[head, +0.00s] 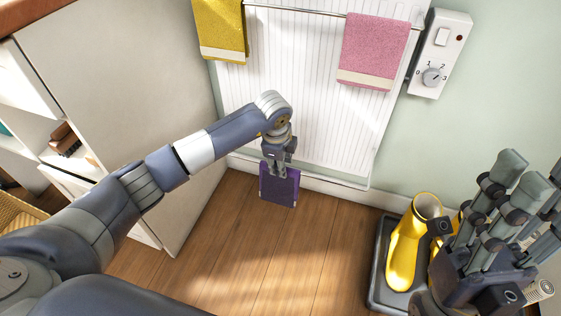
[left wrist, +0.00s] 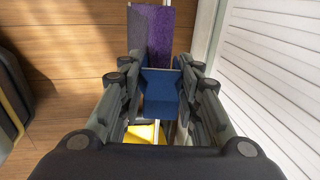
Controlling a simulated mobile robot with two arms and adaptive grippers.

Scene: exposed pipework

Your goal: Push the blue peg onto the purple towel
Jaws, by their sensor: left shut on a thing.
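The purple towel (head: 279,190) shows in the head view as a dark, flat rectangle just below my left gripper (head: 281,163), low in front of the radiator. It also shows in the left wrist view (left wrist: 152,35), beyond the fingers. The blue peg (left wrist: 160,95) sits between the fingers of my left gripper (left wrist: 157,85), which is shut on it. The peg's far end overlaps the towel's near edge in that view; I cannot tell whether it grips the cloth. The peg is hidden in the head view. My right gripper (head: 505,195) is open and empty at the lower right.
A white radiator (head: 310,80) stands behind, with a yellow towel (head: 220,28) and a pink towel (head: 374,50) above. A control box (head: 440,50) is on the wall. Yellow boots (head: 405,250) stand in a grey tray (head: 375,270). A white cabinet (head: 130,90) is left. Wooden floor is clear between.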

